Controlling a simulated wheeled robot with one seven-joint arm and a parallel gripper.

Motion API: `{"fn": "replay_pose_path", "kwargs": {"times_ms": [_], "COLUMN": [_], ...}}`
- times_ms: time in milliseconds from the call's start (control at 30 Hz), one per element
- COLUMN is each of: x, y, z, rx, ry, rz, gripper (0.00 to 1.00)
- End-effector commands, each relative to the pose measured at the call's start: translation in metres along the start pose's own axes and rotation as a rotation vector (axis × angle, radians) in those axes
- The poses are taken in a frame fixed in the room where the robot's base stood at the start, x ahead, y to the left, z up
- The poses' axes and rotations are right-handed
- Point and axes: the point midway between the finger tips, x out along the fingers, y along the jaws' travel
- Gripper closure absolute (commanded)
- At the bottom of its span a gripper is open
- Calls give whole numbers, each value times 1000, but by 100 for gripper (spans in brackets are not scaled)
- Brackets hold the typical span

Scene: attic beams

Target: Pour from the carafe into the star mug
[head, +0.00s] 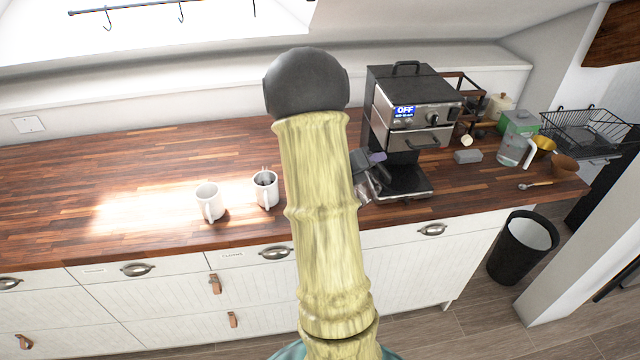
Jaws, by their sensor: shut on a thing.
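Two white mugs stand on the wooden counter: the left mug (208,203) and the right mug (264,191), which has something dark inside. No star shows clearly on either, so I cannot tell which is the star mug. My gripper (364,172) is mostly hidden behind my arm, in front of the coffee machine. It is shut on what looks like the glass carafe (379,184), of which only a small part shows beside my arm. The carafe is right of both mugs, and its contents and tilt cannot be made out.
The coffee machine (408,112) stands behind the gripper, with a dark tray in front. A clear pitcher (513,150), a grey block (467,156), a spoon (535,184) and a dish rack (590,130) are to the right. The counter left of the mugs is clear.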

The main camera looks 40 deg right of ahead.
Motion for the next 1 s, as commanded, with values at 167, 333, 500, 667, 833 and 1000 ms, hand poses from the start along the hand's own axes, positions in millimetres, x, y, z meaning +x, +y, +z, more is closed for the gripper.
{"fn": "replay_pose_path", "kwargs": {"times_ms": [167,333,500,667,833,1000], "x": [6,10,14,17,21,25], "y": [6,7,7,8,6,5], "z": [-13,-22,-32,-40,-49,-58], "rx": [67,130,192,246,296,346], "ry": [-1,-1,0,-1,-1,0], "rz": [25,49,74,97,118,136], "gripper": [100,100,100,100,100,100]}}
